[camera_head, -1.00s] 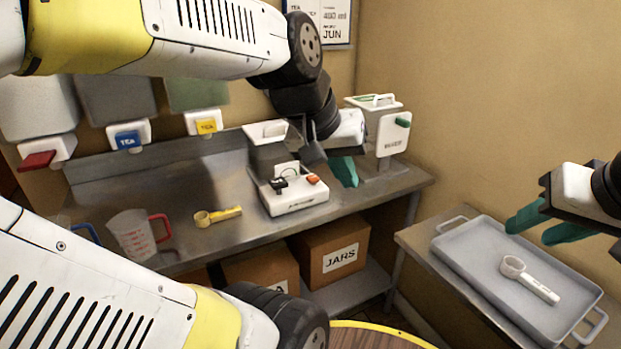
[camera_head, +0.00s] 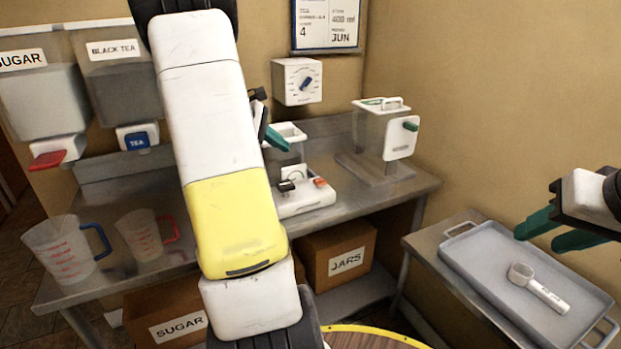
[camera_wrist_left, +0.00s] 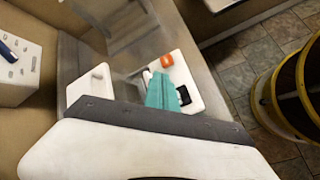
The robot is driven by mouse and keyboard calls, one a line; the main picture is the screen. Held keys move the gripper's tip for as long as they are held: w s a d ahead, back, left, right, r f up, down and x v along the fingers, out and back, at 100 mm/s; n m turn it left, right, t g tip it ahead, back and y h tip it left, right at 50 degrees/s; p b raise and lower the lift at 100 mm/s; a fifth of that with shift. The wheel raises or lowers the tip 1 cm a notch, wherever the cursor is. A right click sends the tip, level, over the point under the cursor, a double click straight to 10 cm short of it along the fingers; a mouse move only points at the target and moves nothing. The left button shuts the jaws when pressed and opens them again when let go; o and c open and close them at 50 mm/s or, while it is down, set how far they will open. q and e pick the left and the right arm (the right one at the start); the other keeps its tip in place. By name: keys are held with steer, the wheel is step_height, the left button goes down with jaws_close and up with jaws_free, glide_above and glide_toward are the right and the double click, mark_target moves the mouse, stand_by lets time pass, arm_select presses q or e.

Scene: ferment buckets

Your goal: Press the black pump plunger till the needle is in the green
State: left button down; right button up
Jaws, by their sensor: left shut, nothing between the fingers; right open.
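The pump unit (camera_head: 305,203) is a white base on the steel counter, with a white-topped container behind it. The black pump plunger (camera_head: 286,186) sits at its left front, beside an orange button (camera_head: 320,182). A small white gauge (camera_head: 294,172) stands behind them; its needle and green zone are too small to read. My left gripper (camera_head: 277,139) is shut and empty, above and behind the plunger. In the left wrist view its teal fingers (camera_wrist_left: 161,93) overlap the base beside the black plunger (camera_wrist_left: 183,95); I cannot tell contact. My right gripper (camera_head: 541,237) is open and empty.
Two measuring jugs (camera_head: 66,250) (camera_head: 145,236) stand on the counter at left. A lidded dispenser (camera_head: 385,135) stands right of the pump. A grey tray (camera_head: 470,247) with a white scoop (camera_head: 538,288) lies under my right gripper. A wall dial (camera_head: 297,81) hangs behind.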

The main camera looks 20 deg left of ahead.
mark_target(283, 184)
arm_select(q)
steer(key=shift+a+f, duration=0.1)
steer(key=shift+a, duration=0.2)
steer(key=shift+f, duration=4.4)
steer(key=shift+f, duration=0.15)
steer(key=shift+f, duration=0.25)
steer(key=shift+f, duration=1.6)
steer(key=shift+r, duration=2)
